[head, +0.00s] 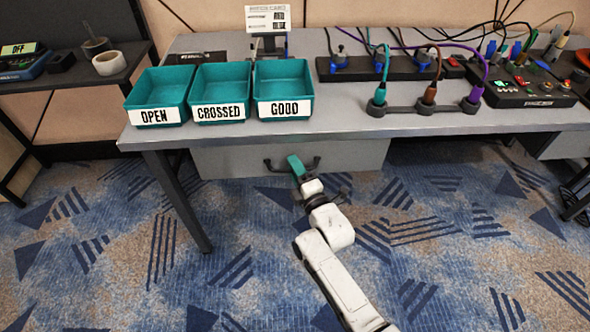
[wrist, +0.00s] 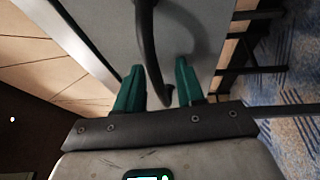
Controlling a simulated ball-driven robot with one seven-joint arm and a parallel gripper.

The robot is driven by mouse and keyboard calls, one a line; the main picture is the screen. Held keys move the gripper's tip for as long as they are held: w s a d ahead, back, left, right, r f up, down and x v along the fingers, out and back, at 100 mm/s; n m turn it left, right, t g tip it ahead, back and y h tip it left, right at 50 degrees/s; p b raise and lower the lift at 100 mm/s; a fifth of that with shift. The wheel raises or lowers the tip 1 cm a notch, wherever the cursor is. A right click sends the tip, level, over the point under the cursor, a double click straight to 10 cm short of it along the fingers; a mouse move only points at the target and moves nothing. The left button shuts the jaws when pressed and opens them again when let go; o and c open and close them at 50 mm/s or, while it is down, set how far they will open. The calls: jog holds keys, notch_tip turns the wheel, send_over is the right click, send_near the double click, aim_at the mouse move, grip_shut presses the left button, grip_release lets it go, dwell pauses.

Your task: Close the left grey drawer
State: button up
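The left grey drawer (head: 235,162) hangs under the front of the table, with its flat grey front facing me. Its dark bar handle (head: 312,164) sticks out at the middle, and I cannot tell how far out the drawer stands. My gripper (head: 293,160) is at the handle, its teal fingers partly covering it. In the wrist view the handle (wrist: 148,50) passes between the two teal fingers of my gripper (wrist: 159,75). The fingers stand apart, with a gap beside the bar. The grey drawer front (wrist: 105,25) fills the background there.
The grey table (head: 340,128) holds three teal bins (head: 160,90) labelled OPEN, CROSSED and GOOD, cables and a control box (head: 530,88). A table leg (head: 180,195) stands left of the drawer. Another grey drawer (head: 562,147) is at the right. The carpet in front is clear.

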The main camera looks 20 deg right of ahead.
jog(key=s+f+p, duration=0.1)
jog(key=s, duration=0.9)
jog(key=shift+s+d, duration=0.35)
jog(key=shift+d, duration=0.05)
jog(key=shift+f, duration=0.1)
jog(key=s+d+f+m+g+h, duration=0.1)
jog(key=s+d+f+m+g, duration=0.15)
jog(key=s+m+g, duration=0.3)
jog(key=s+d+f+m+g+h, duration=0.1)
jog(key=s+f+m+g, duration=0.35)
jog(key=s+m, duration=0.2)
jog(key=s+d+r+m+g, duration=0.15)
jog(key=s+m+g, duration=0.25)
jog(key=s, duration=0.6)
jog(key=s+r+m+g, duration=0.3)
jog(key=s+m+g, duration=0.1)
jog(key=s, duration=0.6)
notch_tip(320, 180, up, 15)
jog(key=p, duration=1.6)
jog(key=shift+d, duration=0.2)
